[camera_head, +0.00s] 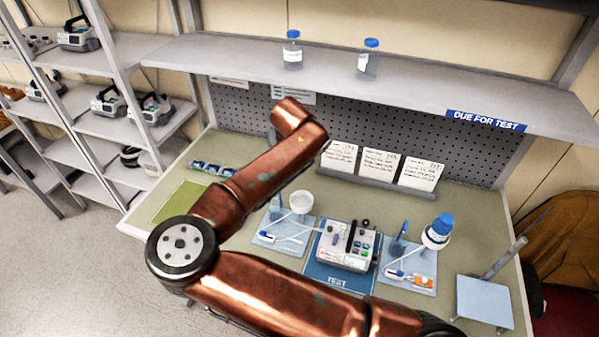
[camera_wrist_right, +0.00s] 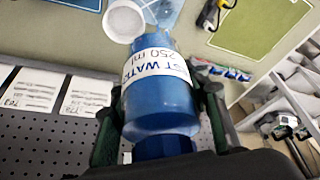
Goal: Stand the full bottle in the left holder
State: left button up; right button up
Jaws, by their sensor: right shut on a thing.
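The full bottle (camera_wrist_right: 158,100) shows in the right wrist view, blue with a white label reading in part "250 ml". My right gripper (camera_wrist_right: 160,125) is shut on it, with a dark green finger on each side. A narrower dark blue end points toward the wrist. The left holder's white ring (camera_head: 300,202) stands on the left blue mat; it also shows beyond the bottle in the wrist view (camera_wrist_right: 125,20). Bottle and ring overlap there, so I cannot tell if they touch. In the head view my copper-coloured arm hides the right gripper and bottle. My left gripper is not in view.
An infusion pump (camera_head: 346,247) sits mid-table. A blue-topped bottle (camera_head: 439,229) stands in the right holder. Two clear, blue-capped bottles (camera_head: 292,52) (camera_head: 368,60) stand on the overhead shelf (camera_head: 440,95). Cards (camera_head: 379,164) lean at the pegboard.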

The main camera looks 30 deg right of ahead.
jog(key=w+d+f+p, duration=0.2)
jog(key=d, duration=0.7)
jog(key=shift+n+y, duration=0.3)
jog(key=shift+n, duration=0.3)
jog(key=a+f, duration=0.1)
jog(key=f, duration=0.2)
jog(key=a+f, duration=0.1)
jog(key=f, duration=0.3)
jog(key=f+b, duration=0.1)
jog(key=f, duration=0.3)
jog(key=shift+s+a, duration=0.25)
jog(key=shift+a, duration=0.15)
jog(key=shift+f+b, duration=0.7)
jog(key=shift+f, duration=0.25)
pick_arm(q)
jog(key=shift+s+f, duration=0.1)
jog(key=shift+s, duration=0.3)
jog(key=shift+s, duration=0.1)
